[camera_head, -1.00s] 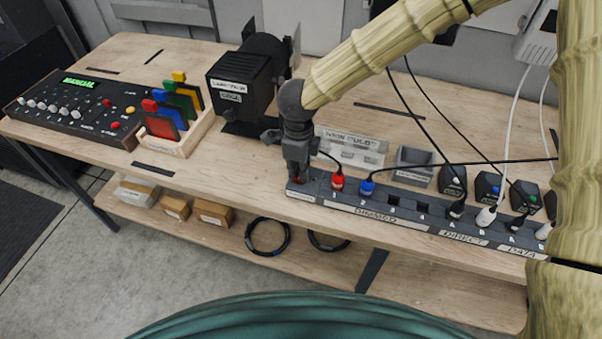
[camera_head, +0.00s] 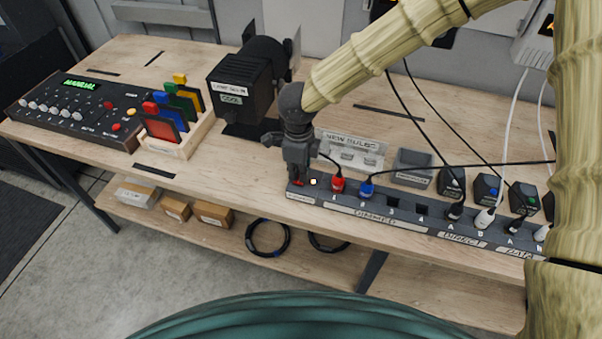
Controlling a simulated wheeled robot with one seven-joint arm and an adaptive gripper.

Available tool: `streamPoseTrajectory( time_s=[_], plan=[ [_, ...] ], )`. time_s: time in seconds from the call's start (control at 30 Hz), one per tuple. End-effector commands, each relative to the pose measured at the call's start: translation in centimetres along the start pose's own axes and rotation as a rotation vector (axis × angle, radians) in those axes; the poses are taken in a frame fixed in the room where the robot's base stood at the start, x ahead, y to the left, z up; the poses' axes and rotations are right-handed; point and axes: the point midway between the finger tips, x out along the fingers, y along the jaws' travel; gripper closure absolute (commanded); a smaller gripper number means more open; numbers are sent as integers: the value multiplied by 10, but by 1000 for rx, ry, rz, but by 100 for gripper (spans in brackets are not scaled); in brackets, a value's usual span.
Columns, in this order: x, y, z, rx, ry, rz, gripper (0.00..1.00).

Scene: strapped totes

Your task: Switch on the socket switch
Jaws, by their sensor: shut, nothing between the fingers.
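The dark socket strip (camera_head: 405,222) runs along the front of the bench, with a row of numbered and lettered outlets. At its left end is a small red switch (camera_head: 297,183), partly hidden by my gripper. A small white light (camera_head: 313,182) glows just right of it. My gripper (camera_head: 299,178) is shut and empty, pointing down at the switch; I cannot tell whether it touches. A red plug (camera_head: 337,184) and a blue plug (camera_head: 367,188) sit in the nearest outlets.
A black spotlight (camera_head: 243,85) stands behind my gripper. A control panel (camera_head: 75,105) and coloured filters in a wooden rack (camera_head: 185,145) are at left. A clear bulb tray (camera_head: 350,150) and a grey box (camera_head: 412,168) stand behind the strip. Cables hang at right.

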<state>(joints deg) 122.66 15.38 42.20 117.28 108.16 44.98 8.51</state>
Motion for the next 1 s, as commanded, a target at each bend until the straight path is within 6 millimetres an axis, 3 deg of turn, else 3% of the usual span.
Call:
streamPoseTrajectory(
  time_s=[1.0],
  plan=[
    [-60, 0, 0, 1, 0, 1, 100]
  ],
)
